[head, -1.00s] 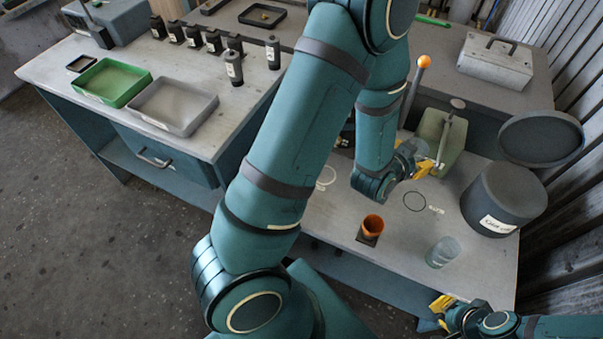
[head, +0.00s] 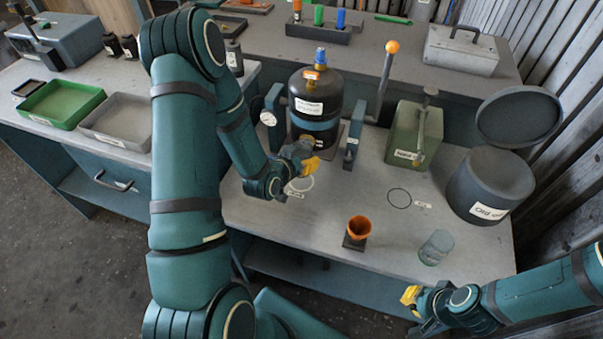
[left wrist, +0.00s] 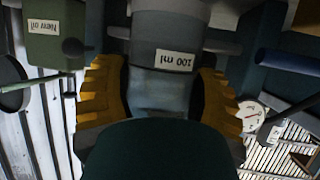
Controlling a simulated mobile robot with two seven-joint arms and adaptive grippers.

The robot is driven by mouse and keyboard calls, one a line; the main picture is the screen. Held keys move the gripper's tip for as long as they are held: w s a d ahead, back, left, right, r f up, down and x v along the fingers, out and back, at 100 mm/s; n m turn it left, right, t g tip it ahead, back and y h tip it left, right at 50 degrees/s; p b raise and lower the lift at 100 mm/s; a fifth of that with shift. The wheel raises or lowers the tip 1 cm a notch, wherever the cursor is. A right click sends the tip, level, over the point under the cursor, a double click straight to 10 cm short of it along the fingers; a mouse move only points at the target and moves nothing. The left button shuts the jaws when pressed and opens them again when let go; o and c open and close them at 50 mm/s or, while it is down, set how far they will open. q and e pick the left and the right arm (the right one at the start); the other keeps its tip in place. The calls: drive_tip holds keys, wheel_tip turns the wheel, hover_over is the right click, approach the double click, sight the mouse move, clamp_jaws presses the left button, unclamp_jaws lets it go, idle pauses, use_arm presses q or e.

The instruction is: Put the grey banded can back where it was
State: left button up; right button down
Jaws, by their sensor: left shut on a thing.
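In the left wrist view a grey can (left wrist: 165,25) with a darker band and a "100 ml" label stands between my yellow fingers. My left gripper (head: 311,166) is shut on it, over the bench in front of the black tank. The can is mostly hidden in the head view. A pale circle (head: 300,187) with a label is marked on the bench just below the gripper. A dark circle (head: 399,198) with a label is to the right and looks empty. My right gripper (head: 411,298) is at the bench's front edge, its jaw gap unclear.
The black tank (head: 316,88) stands in a frame with a gauge (head: 268,118). A green box (head: 408,135), a dark drum (head: 490,185), an orange cup (head: 359,228) and a clear glass (head: 436,247) stand on the bench. Green (head: 60,103) and grey trays (head: 117,124) are left.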

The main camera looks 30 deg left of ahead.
use_arm(q)
drive_tip(key=shift+f+b, duration=0.5)
drive_tip(key=shift+f, duration=2)
drive_tip(key=shift+f, duration=0.15)
drive_tip(key=o, duration=1.1)
drive_tip(key=shift+c, duration=0.2)
